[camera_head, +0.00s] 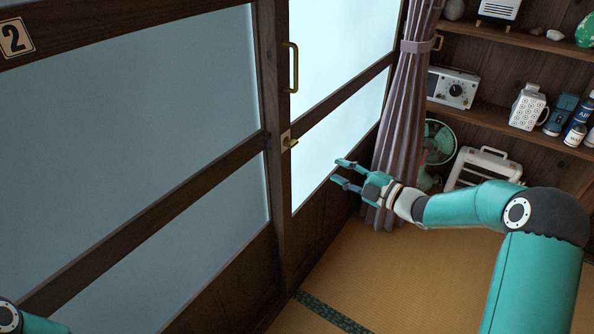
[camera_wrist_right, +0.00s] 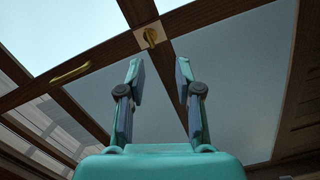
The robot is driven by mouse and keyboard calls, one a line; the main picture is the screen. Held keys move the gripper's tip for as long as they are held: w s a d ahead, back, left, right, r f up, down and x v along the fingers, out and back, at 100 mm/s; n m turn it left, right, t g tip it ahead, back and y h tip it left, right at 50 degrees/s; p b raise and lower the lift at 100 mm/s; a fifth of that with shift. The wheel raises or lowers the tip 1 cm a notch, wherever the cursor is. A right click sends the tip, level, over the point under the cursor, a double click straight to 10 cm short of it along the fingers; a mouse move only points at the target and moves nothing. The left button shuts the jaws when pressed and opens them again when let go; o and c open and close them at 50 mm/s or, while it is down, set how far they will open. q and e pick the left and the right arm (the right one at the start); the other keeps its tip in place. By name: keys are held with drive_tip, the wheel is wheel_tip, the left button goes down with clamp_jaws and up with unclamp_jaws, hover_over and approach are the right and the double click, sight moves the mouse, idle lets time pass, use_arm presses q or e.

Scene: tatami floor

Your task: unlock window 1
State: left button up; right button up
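A brass latch knob (camera_head: 289,141) on a pale plate sits on the dark wooden stile between the panel marked 2 and the brighter window panel (camera_head: 325,140) to its right. In the wrist view the latch (camera_wrist_right: 151,36) is just beyond and above the fingertips. A brass pull handle (camera_head: 291,67) is above the latch; it also shows in the wrist view (camera_wrist_right: 70,73). My right gripper (camera_head: 343,173) is open and empty, apart from the latch, to its right and lower in the head view. The gripper also shows in the wrist view (camera_wrist_right: 159,68). My left gripper is out of view.
A number plate reading 2 (camera_head: 15,38) is on the left panel. A tied purple curtain (camera_head: 403,110) hangs behind the right gripper. Shelves (camera_head: 500,115) at the right hold a radio (camera_head: 453,88) and other items. A green fan (camera_head: 438,142) stands below. Tatami floor (camera_head: 400,270) is clear.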

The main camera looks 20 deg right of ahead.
sight(296, 145)
drive_tip(key=w+a+r+n+y, duration=0.1)
drive_tip(key=w+a+r+n, duration=0.1)
drive_tip(key=w+a+n, duration=0.3)
drive_tip(key=w+a+b, duration=0.1)
drive_tip(key=w+a, duration=0.2)
drive_tip(key=w, duration=0.4)
drive_tip(key=shift+a+g+y, duration=0.25)
drive_tip(key=shift+g+y, duration=0.05)
drive_tip(key=shift+g, duration=0.1)
clamp_jaws()
